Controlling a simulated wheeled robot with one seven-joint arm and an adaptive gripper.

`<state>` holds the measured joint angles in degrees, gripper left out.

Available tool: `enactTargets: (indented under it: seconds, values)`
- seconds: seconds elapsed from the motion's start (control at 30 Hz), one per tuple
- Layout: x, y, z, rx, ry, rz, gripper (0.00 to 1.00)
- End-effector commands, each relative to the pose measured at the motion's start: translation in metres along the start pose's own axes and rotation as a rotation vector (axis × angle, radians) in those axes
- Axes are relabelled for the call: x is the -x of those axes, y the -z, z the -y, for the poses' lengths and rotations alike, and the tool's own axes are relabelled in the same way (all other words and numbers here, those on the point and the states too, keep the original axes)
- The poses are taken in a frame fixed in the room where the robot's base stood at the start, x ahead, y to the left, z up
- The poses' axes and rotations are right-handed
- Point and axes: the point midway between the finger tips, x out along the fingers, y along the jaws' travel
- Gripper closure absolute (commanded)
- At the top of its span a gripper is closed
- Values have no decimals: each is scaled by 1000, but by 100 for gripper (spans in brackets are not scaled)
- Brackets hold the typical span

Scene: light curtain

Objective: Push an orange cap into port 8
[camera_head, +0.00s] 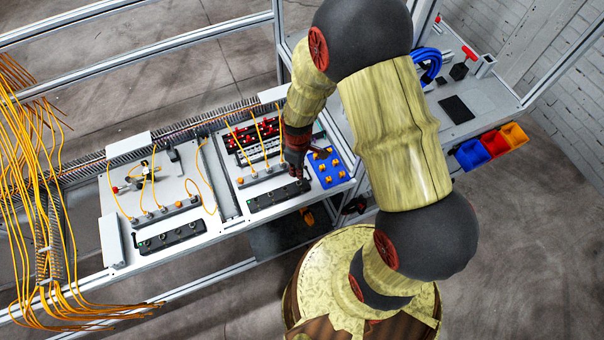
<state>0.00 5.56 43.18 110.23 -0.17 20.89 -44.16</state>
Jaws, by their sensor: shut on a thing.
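My gripper (297,174) points down beside the left edge of a blue tray (341,177), near the right end of a black port block (265,202). Its fingers look closed; what is between them is too small and dark to make out, most likely an orange cap. Several orange caps (323,154) sit in the blue tray. The port block lies along the front of the right white panel and has a row of round ports. A second black port block (172,238) lies on the left panel. Port numbers cannot be read, so I cannot tell which is port 8.
Yellow cables (232,128) rise from connectors behind the port block, close to my gripper. A dense bundle of yellow cables (40,180) hangs at the left. Blue, red and orange bins (472,153) are at the right. Aluminium rails frame the bench.

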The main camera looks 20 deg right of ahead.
Motion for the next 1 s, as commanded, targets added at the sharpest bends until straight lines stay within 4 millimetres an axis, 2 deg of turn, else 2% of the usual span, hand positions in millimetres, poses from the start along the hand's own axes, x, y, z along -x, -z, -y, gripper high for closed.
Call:
enactTargets:
  seconds: [0.27, 0.7, 1.0]
  values:
    - [-12, 0, 0, 2, 0, 0, 94]
    - [-49, 0, 0, 2, 0, 0, 94]
    - [-54, 0, 0, 2, 0, 0, 94]
